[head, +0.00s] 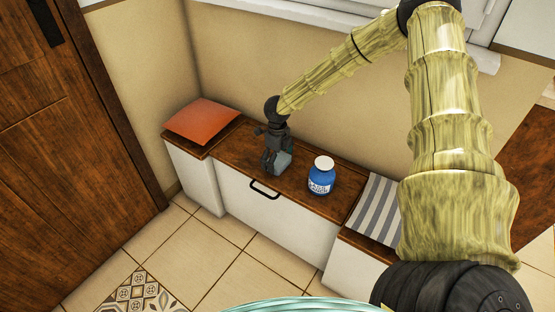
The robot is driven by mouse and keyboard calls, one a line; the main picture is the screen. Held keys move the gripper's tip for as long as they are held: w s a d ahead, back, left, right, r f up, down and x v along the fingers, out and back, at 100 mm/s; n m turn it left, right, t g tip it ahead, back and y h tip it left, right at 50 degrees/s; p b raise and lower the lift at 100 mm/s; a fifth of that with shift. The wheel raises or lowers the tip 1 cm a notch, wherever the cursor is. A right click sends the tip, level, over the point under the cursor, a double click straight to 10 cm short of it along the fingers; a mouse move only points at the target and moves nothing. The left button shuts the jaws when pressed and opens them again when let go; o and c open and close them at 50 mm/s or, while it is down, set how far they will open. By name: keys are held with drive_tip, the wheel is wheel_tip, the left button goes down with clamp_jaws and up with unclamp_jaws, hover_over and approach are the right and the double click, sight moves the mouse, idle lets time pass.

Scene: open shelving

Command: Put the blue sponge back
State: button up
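My gripper (273,168) points down at the wooden top of the low white bench, left of the blue jar. A pale blue-grey block (286,160), likely the blue sponge, shows right beside and partly behind the fingers. The fingers cover part of it. I cannot tell whether they grip it or only stand next to it, nor whether it touches the bench top.
A blue jar with a white lid (321,176) stands close to the right of my gripper. An orange cushion (203,121) lies on the left and a striped cushion (377,210) on the right. The bench (262,212) has a black handle. A wall rises behind.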

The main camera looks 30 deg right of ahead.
sight(278, 159)
drive_tip(key=shift+r, duration=0.1)
wheel_tip(278, 159, up, 12)
drive_tip(key=p, duration=0.2)
idle(0.5)
